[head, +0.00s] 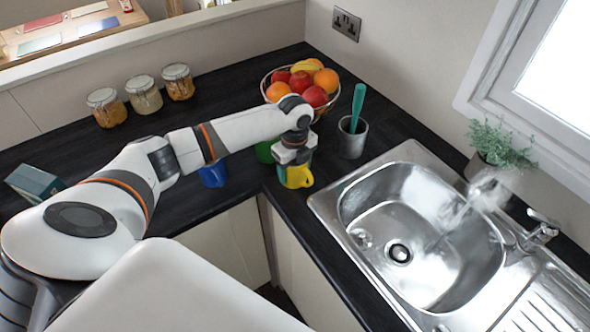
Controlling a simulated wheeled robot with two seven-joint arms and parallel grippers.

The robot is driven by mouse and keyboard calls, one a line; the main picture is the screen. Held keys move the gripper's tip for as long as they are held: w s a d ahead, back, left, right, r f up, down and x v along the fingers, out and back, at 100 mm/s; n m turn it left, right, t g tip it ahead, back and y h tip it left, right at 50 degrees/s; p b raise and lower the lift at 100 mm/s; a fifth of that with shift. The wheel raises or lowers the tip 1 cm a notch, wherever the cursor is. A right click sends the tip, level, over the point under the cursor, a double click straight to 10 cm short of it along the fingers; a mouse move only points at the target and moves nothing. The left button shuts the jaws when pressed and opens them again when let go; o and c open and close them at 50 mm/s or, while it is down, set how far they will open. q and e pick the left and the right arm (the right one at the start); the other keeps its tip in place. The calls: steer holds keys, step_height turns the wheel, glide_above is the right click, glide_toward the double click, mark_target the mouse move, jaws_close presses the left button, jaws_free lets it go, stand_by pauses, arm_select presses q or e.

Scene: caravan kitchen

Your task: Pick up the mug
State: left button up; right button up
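A yellow mug (298,178) stands on the dark counter near its inner corner, its handle toward the right. My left gripper (294,164) points down right at the mug and covers its top. I cannot tell whether the fingers are open or closed on it. A green mug (264,152) stands just left of it, partly hidden by my arm. A blue mug (213,175) stands further left, partly covered by my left forearm. My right gripper is not in view.
A fruit bowl (326,106) stands behind the gripper. A grey cup (352,140) with a green-handled utensil is to the right, beside the sink (412,170). Several jars (145,95) line the back left. A teal box (34,183) lies at far left.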

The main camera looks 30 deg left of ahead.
arm_select(q)
steer(key=c, duration=0.6)
steer(key=shift+r, duration=0.1)
steer(key=shift+w+r, duration=0.1)
steer(key=shift+r, duration=0.2)
step_height(320, 180, up, 9)
steer(key=shift+r+b, duration=0.15)
steer(key=shift+b, duration=1)
